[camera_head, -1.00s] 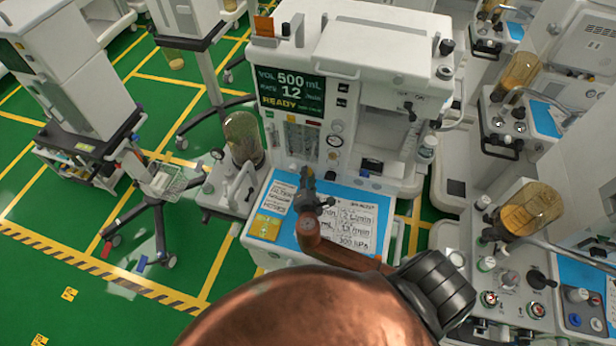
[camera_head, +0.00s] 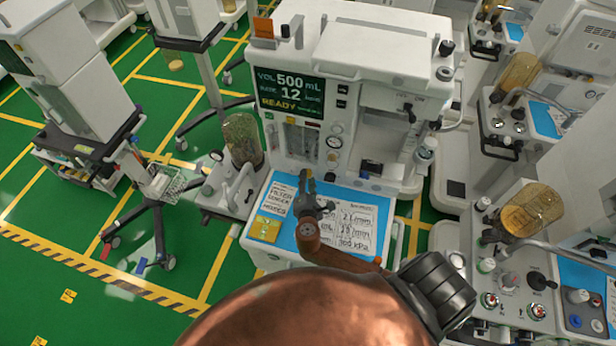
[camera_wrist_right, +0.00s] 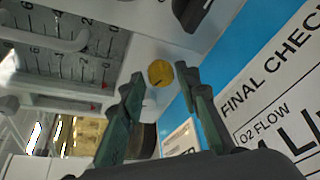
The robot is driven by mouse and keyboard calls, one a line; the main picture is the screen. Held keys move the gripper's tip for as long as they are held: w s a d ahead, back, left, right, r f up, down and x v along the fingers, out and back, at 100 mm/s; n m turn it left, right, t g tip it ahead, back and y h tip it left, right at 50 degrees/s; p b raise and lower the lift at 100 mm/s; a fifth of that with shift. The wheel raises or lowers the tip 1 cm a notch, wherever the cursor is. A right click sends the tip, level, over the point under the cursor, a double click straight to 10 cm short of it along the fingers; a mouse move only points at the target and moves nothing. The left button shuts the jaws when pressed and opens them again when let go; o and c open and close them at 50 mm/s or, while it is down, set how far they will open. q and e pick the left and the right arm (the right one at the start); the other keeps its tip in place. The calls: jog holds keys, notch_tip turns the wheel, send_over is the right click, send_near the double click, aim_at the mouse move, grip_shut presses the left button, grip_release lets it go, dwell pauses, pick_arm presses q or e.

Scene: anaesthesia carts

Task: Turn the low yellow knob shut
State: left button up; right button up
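The yellow knob (camera_wrist_right: 160,73) shows in the right wrist view as a small round disc with a dark mark, low on the white front of the anaesthesia machine (camera_head: 375,55). My right gripper (camera_wrist_right: 158,86) is open. Its two dark green fingers stand apart, with the knob seen in the gap between their tips; I cannot tell whether either finger touches it. In the head view my right gripper (camera_head: 305,178) is over the back of the blue worktop, close to the front panel, and I cannot make the knob out there. My left gripper is not in view.
Printed checklist cards (camera_head: 352,222) and a yellow card (camera_head: 266,228) lie on the blue worktop. A breathing canister (camera_head: 242,138) stands left of the machine. More carts crowd the right side (camera_head: 515,290). Green floor (camera_head: 60,260) is open at the left.

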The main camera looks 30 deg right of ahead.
jog(key=v, duration=1)
jog(key=shift+s+a+r, duration=0.1)
jog(key=shift+s+r, duration=0.05)
jog(key=shift+s, duration=0.05)
